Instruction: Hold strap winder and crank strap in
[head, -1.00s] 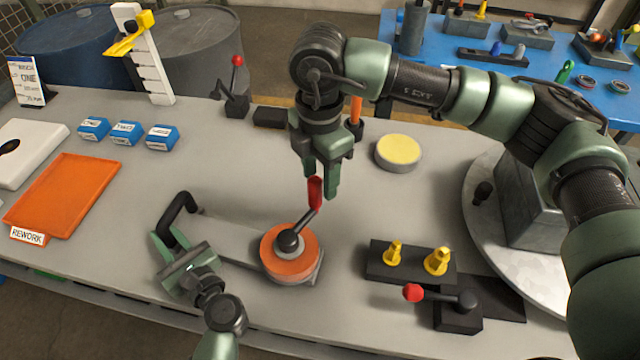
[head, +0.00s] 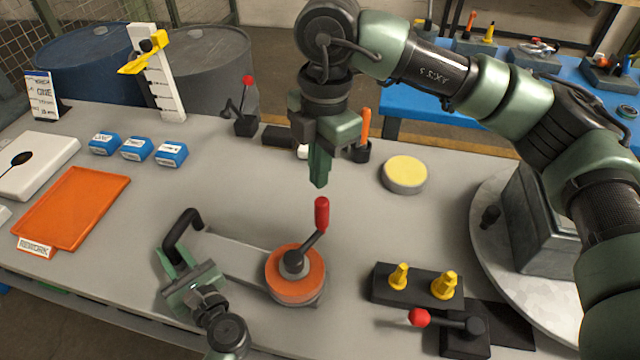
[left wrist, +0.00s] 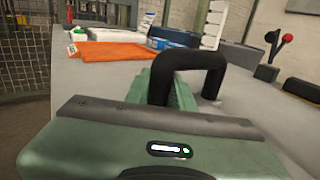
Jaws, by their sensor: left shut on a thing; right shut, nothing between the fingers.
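The strap winder lies on the grey bench, with a flat grey base (head: 235,249), an orange drum (head: 296,286) and a black loop handle (head: 183,228) at its left end. Its crank arm ends in a red knob (head: 322,213) that points up and right from the drum's hub. My left gripper (head: 180,270) is shut on the black handle, which also shows in the left wrist view (left wrist: 190,62). The fingertips are partly hidden there. My right gripper (head: 319,180) is shut and empty. It hangs above and behind the red knob, apart from it.
A black block with yellow pegs (head: 415,287) and a red-knobbed lever (head: 420,317) stand right of the winder. A yellow-topped round pad (head: 404,173) sits behind. An orange tray (head: 75,207) and several blue boxes (head: 137,149) are at left. Bench between them is clear.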

